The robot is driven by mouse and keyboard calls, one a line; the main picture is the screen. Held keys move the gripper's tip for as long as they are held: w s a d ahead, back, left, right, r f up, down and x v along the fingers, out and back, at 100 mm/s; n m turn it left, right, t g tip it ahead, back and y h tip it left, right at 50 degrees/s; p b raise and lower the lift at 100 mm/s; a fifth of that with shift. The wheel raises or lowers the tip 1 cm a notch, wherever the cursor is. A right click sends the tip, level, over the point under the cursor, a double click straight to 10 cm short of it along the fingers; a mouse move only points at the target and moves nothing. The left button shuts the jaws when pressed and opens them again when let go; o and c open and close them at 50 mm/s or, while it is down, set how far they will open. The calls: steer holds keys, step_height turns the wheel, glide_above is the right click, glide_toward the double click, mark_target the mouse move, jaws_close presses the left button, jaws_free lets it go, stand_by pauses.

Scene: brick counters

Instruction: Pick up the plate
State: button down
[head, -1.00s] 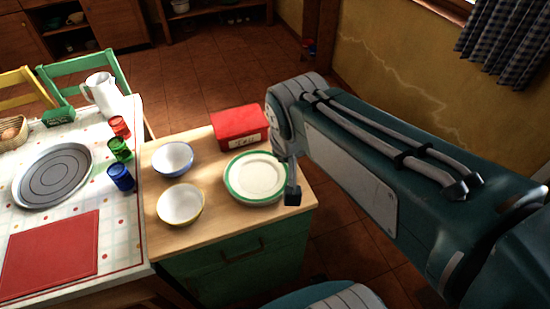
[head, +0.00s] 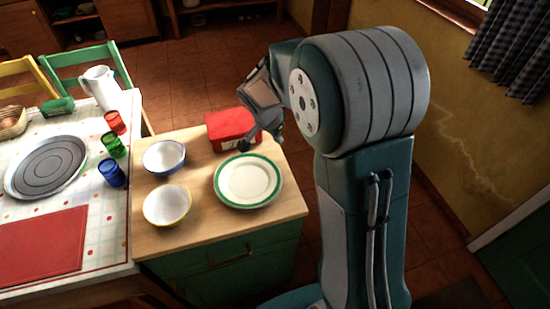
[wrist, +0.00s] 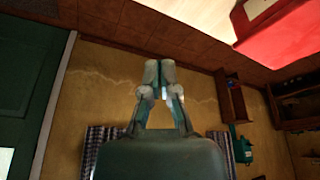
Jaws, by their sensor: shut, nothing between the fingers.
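The plate (head: 248,180) is white with a green rim and lies flat on the right part of the wooden counter top in the head view. My gripper (head: 246,146) is above the counter near the plate's far edge, in front of the red box, and apart from the plate as far as I can tell. In the wrist view my gripper (wrist: 160,64) shows its fingers together with nothing between them. The plate is not seen in the wrist view.
A red box (head: 230,125) stands behind the plate. A blue-rimmed bowl (head: 164,156) and a yellow-rimmed bowl (head: 167,206) sit left of it. Coloured cups, a white pitcher (head: 99,88) and a grey tray (head: 46,167) are on the adjoining table. The red box (wrist: 270,28) also shows in the wrist view.

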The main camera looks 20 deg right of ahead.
mark_target(268, 175)
steer(key=x, duration=0.9)
steer(key=shift+d+f, duration=0.25)
steer(key=shift+d, duration=0.2)
steer(key=a, duration=0.1)
steer(key=s+a, duration=0.1)
steer(key=shift+s+a+f, duration=0.15)
steer(key=shift+a+f, duration=0.05)
steer(key=shift+a, duration=0.15)
steer(key=shift+s+a, duration=0.25)
steer(key=shift+s+a, duration=0.45)
steer(key=shift+a, duration=0.35)
steer(key=shift+s+a, duration=0.45)
steer(key=shift+a, duration=0.35)
steer(key=shift+s+a, duration=0.45)
steer(key=shift+a, duration=0.35)
